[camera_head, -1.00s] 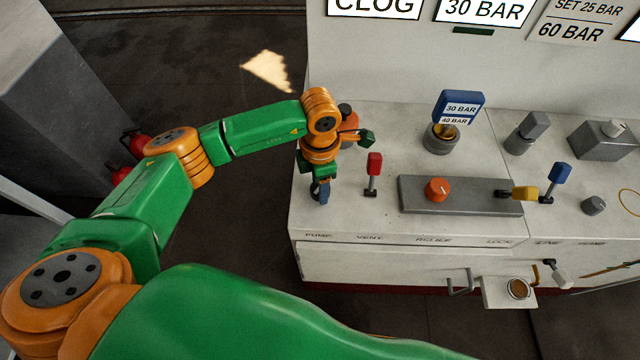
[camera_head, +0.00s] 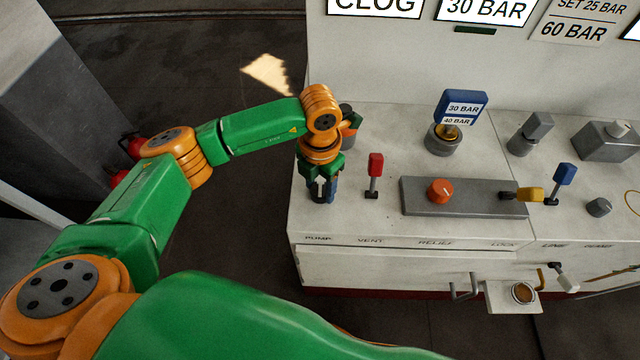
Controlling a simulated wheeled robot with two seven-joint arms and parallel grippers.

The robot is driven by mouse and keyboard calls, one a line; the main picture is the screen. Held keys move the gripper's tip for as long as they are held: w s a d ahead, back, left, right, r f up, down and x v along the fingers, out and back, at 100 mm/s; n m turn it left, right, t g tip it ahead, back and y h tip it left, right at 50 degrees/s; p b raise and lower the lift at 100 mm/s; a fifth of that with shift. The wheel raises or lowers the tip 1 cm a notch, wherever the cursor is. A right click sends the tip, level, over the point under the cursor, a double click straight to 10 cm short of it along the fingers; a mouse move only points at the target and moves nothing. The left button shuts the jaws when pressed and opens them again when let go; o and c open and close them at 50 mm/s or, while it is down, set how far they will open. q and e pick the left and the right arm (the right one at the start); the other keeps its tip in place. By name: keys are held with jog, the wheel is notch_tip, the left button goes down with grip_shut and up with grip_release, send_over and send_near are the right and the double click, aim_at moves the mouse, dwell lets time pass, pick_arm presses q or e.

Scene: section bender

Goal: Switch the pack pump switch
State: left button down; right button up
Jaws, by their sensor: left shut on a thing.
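My left gripper (camera_head: 321,190) points down over the left end of the white console, above the "PUMP" label (camera_head: 318,239). Its two dark fingers are shut on the pump switch (camera_head: 320,187), of which only a small pale part shows between them. The rest of the switch is hidden by the fingers and wrist, so its position cannot be told. My right gripper is not in view.
Just right of the gripper stands the red-tipped vent lever (camera_head: 375,170). Further right are a grey block with an orange knob (camera_head: 440,191), a yellow-tipped lever (camera_head: 530,194) and a blue-tipped lever (camera_head: 564,174).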

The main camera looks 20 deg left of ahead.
aim_at(319, 189)
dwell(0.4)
pick_arm(q)
jog(key=shift+c, duration=1.3)
grip_release()
notch_tip(319, 189, up, 7)
jog(key=shift+r+b, duration=0.1)
jog(key=shift+b, duration=0.4)
